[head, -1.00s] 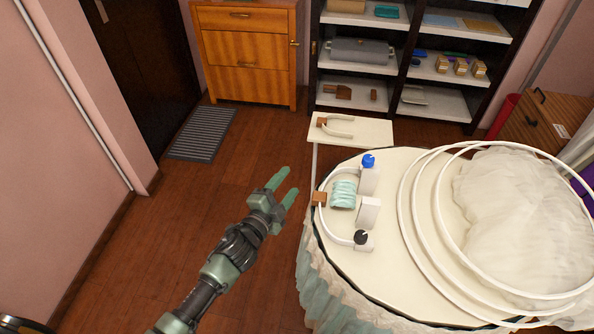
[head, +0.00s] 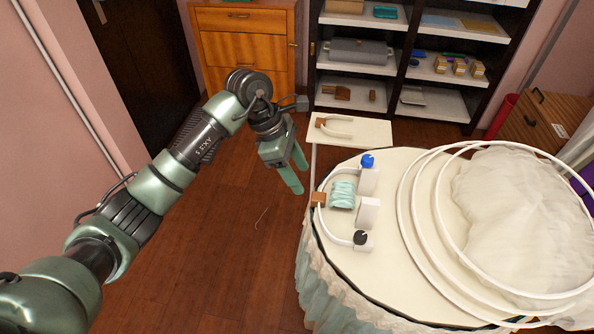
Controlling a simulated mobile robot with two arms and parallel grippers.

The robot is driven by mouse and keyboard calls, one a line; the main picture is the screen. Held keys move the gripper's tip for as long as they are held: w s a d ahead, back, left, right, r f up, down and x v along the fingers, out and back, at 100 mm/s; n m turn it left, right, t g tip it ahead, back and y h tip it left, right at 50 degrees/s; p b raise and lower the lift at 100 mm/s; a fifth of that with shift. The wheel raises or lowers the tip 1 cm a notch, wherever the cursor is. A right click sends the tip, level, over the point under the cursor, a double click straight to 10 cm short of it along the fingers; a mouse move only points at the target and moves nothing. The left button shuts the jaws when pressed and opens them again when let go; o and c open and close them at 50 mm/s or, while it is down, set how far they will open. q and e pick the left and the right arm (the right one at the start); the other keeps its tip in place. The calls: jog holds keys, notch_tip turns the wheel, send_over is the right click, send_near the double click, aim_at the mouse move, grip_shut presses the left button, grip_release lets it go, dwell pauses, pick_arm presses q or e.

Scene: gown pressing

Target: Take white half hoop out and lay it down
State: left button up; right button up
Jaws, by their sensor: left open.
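A white half hoop (head: 326,215) with a brown block (head: 318,199) at its bend lies at the left of the round table. Its ends meet white holders, one with a blue knob (head: 367,160) and one with a black knob (head: 361,238). A second white half hoop (head: 338,126) with a brown block lies on a small pale side table (head: 374,132) behind. My left gripper (head: 300,178) is open and empty, pointing down just left of the round table, apart from both half hoops. My right gripper is out of view.
The cream round table (head: 390,290) has a ruffled skirt. A pale teal roll (head: 342,194) sits inside the half hoop. Large white hoops (head: 404,225) and white gauzy fabric (head: 520,220) fill its right side. Dark shelves (head: 400,70) stand behind. The floor at left is open.

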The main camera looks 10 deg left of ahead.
pick_arm(q)
jog(key=p+x, duration=0.2)
jog(key=x, duration=0.4)
jog(key=shift+f, duration=0.2)
jog(key=shift+d+f, duration=0.15)
jog(key=shift+f, duration=0.5)
grip_shut()
